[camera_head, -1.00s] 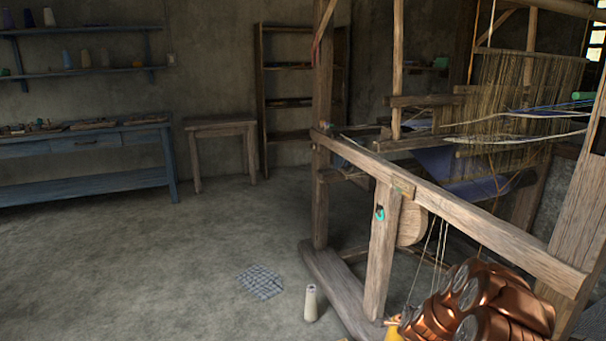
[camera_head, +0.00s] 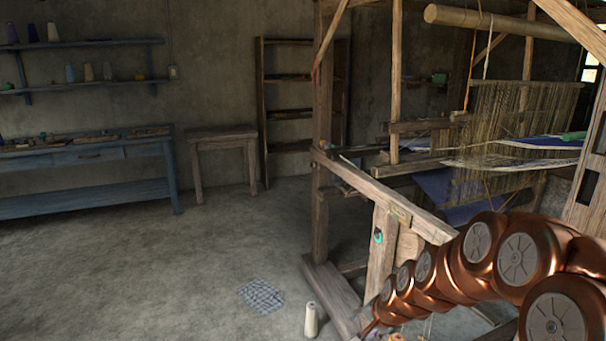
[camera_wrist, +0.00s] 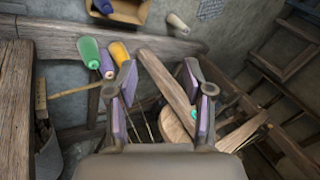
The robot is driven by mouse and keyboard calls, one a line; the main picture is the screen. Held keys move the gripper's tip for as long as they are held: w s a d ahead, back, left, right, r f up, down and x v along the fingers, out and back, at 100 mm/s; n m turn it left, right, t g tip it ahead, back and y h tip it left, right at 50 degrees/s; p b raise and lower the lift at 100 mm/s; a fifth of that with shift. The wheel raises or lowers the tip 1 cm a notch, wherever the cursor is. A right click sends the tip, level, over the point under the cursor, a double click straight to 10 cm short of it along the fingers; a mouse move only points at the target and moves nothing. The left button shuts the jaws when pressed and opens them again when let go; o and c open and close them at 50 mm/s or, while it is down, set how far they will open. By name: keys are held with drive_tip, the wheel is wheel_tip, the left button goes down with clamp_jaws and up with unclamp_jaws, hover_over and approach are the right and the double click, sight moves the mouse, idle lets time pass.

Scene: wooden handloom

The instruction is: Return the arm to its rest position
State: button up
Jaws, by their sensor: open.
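My gripper (camera_wrist: 160,68) is open in the wrist view, with its two fingers apart and nothing between them. Its grey fingers have purple inner pads. Behind the gap lie the wooden beams of the loom (camera_wrist: 165,82) and a round wooden piece (camera_wrist: 176,124). In the head view my copper-coloured arm slants across the lower right, in front of the loom (camera_head: 385,190). The gripper itself cannot be made out there; the arm's far end runs to the lower edge.
Green (camera_wrist: 89,52) and yellow (camera_wrist: 119,52) cones show left of the gripper. A blue table (camera_head: 85,190) and wooden stand (camera_head: 222,140) stand back left. Floor between is clear.

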drive_tip(key=s+d+r+n+g+h+p, duration=0.1)
drive_tip(key=s+r+n+g+p, duration=0.1)
drive_tip(key=s+r, duration=0.5)
drive_tip(key=s+d+r+n+g+p, duration=0.1)
drive_tip(key=s+r+n+g+p, duration=0.2)
drive_tip(key=s, duration=1.5)
drive_tip(key=s+d+r+n+g+h+p, duration=0.1)
drive_tip(key=s+r+n+g+p, duration=0.1)
drive_tip(key=s+r+p, duration=0.4)
drive_tip(key=s+r+n, duration=0.1)
drive_tip(key=s+r, duration=0.4)
drive_tip(key=s, duration=0.2)
drive_tip(key=shift+r+n+h, duration=0.3)
drive_tip(key=shift+r+n, duration=0.05)
drive_tip(key=shift+n, duration=0.05)
drive_tip(key=shift+s, duration=0.1)
drive_tip(key=shift+c, duration=1)
drive_tip(key=shift+d, duration=0.15)
